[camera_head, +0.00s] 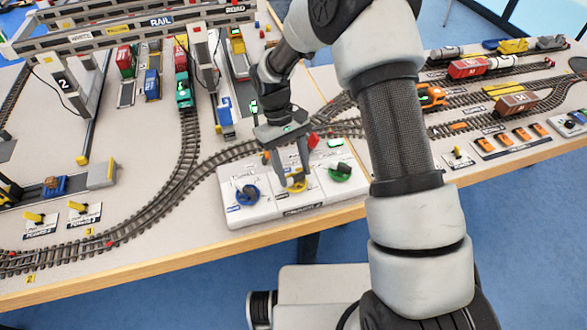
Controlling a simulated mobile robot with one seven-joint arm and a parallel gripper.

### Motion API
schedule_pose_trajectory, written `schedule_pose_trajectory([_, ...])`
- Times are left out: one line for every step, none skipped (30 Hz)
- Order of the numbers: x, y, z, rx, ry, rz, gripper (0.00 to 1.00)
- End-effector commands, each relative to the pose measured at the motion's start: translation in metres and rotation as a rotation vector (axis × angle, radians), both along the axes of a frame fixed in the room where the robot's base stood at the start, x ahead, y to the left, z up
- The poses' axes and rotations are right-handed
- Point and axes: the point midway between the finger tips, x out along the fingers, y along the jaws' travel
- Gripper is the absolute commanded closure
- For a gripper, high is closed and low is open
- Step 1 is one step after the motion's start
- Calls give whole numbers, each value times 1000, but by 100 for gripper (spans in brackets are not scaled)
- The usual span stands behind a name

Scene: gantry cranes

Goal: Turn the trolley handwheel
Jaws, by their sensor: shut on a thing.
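A white control panel (262,212) at the table's front edge carries three handwheels: a blue one (247,195) at left, a yellow one (297,186) in the middle and a green one (340,173) at right. Their labels are too small to read, so I cannot tell which is the trolley's. My gripper (293,181) points down over the middle of the panel, its fingers shut on the yellow handwheel. The fingers hide part of this wheel. The blue and green wheels stand clear of the fingers.
A red lever or knob (313,140) and a lit green display (335,143) sit at the panel's back. Model tracks (185,165) run behind and left of it. Gantry cranes (85,88) stand farther back.

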Motion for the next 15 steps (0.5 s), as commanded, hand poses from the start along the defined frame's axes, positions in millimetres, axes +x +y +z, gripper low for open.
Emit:
schedule_pose_trajectory([0,0,0,0,0,4,74])
schedule_pose_trajectory([0,0,0,0,0,4,74])
schedule_pose_trajectory([0,0,0,0,0,4,74])
schedule_pose_trajectory([0,0,0,0,0,4,74])
schedule_pose_trajectory([0,0,0,0,0,4,74])
schedule_pose_trajectory([0,0,0,0,0,4,74])
schedule_pose_trajectory([0,0,0,0,0,4,48])
schedule_pose_trajectory([0,0,0,0,0,4,43])
schedule_pose_trajectory([0,0,0,0,0,4,36])
schedule_pose_trajectory([0,0,0,0,0,3,33])
schedule_pose_trajectory([0,0,0,0,0,3,33])
schedule_pose_trajectory([0,0,0,0,0,3,33])
schedule_pose_trajectory([0,0,0,0,0,3,33])
schedule_pose_trajectory([0,0,0,0,0,2,33])
schedule_pose_trajectory([0,0,0,0,0,2,33])
